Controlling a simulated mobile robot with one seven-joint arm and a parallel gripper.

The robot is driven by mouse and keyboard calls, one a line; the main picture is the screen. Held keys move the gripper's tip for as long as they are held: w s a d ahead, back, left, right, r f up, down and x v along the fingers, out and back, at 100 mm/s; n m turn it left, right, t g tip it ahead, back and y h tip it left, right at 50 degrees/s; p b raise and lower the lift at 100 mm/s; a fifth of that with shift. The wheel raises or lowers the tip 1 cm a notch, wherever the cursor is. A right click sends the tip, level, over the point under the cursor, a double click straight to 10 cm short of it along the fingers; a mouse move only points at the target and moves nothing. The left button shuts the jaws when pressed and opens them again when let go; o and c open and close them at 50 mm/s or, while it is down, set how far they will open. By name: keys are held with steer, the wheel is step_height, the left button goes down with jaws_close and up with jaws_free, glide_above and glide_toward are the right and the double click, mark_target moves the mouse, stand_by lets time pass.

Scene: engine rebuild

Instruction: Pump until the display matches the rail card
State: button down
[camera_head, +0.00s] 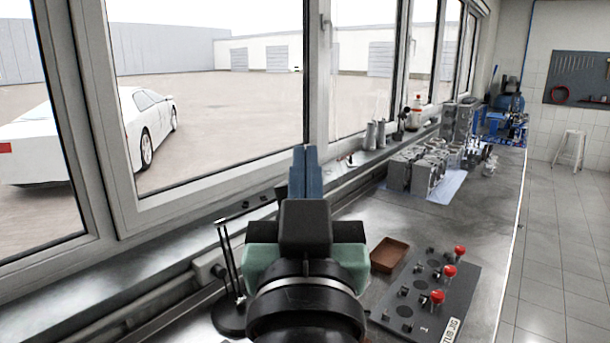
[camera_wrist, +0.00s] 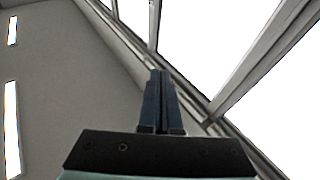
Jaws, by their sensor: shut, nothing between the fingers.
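My gripper (camera_head: 305,160) is shut and empty, with its blue fingers together, raised above the bench in front of the window. In the wrist view my gripper (camera_wrist: 160,80) also shows its fingers closed, pointing toward the ceiling and window frames. I cannot make out a pump, a display or a rail card in either view. My arm and gripper hide part of the bench and sill behind them.
A dark jig panel (camera_head: 421,300) with red knobs lies on the bench at lower right, beside a brown tray (camera_head: 389,254). A black stand (camera_head: 230,316) with upright rods is left of my arm. Engine parts (camera_head: 425,170) stand farther back. The mid-bench is mostly clear.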

steer(key=s+r+t, duration=0.5)
steer(key=s+r, duration=0.4)
steer(key=r, duration=0.3)
steer(key=shift+s+r, duration=0.15)
steer(key=shift+a, duration=0.15)
